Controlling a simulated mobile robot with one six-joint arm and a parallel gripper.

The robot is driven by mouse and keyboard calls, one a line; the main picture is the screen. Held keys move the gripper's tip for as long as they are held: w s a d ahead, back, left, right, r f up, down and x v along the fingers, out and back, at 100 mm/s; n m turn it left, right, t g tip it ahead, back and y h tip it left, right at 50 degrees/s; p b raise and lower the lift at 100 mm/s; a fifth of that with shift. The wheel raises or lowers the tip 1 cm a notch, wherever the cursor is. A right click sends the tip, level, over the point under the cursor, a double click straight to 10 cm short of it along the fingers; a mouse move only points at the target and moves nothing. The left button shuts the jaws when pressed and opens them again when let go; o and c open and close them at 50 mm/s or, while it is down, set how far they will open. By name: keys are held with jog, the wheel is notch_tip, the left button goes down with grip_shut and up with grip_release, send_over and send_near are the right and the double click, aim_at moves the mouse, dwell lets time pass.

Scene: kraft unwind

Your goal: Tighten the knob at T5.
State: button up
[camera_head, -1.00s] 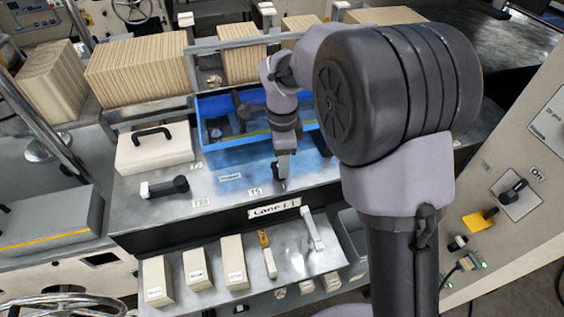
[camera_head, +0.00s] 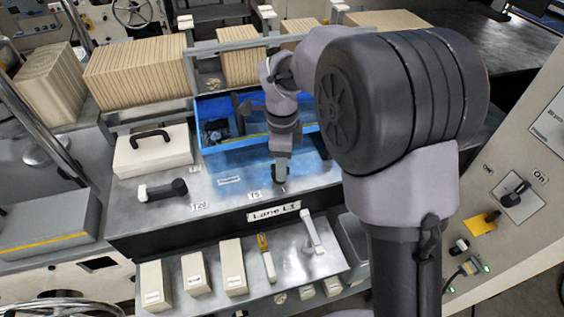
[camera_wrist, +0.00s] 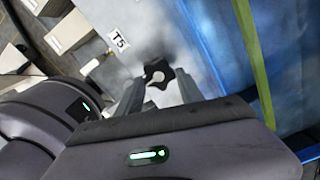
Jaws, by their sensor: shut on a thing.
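The T5 label (camera_wrist: 118,38) is a white tag on the metal top, and it also shows in the head view (camera_head: 255,195). Beside it in the wrist view is a black lobed knob (camera_wrist: 157,72) with a pale round centre. My gripper (camera_wrist: 158,82) has one finger on each side of this knob and is shut on it. In the head view my gripper (camera_head: 281,178) points down at the metal top just right of the T5 label. The knob is mostly hidden by the gripper there.
A blue open tray (camera_head: 215,147) lies just behind my gripper. A black-and-white handle (camera_head: 163,190) lies left, near the T20 label (camera_head: 199,206). A white case (camera_head: 152,152) stands behind it. Several cream boxes (camera_head: 195,272) stand on the lower front shelf.

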jog(key=o, duration=1.4)
jog(key=shift+r, duration=0.1)
notch_tip(320, 180, up, 18)
jog(key=p, duration=0.5)
jog(key=shift+f, duration=0.25)
jog(key=s+d+f+n+t+b, duration=0.2)
jog(key=s+d+f+n+b, duration=0.1)
jog(key=s, duration=0.5)
jog(key=s+d+f+n+t+y+b, duration=0.1)
jog(key=s+d+f+n+t+b, duration=0.1)
jog(key=s+f+n+b, duration=0.3)
jog(key=s+d+f+n+t+y+b, duration=0.1)
jog(key=s+d+f+n+b, duration=0.3)
jog(key=s, duration=0.6)
jog(key=shift+s+d+f+n+t+b, duration=0.2)
jog(key=shift+s+f+n+t+b, duration=0.3)
jog(key=shift+n+b, duration=0.65)
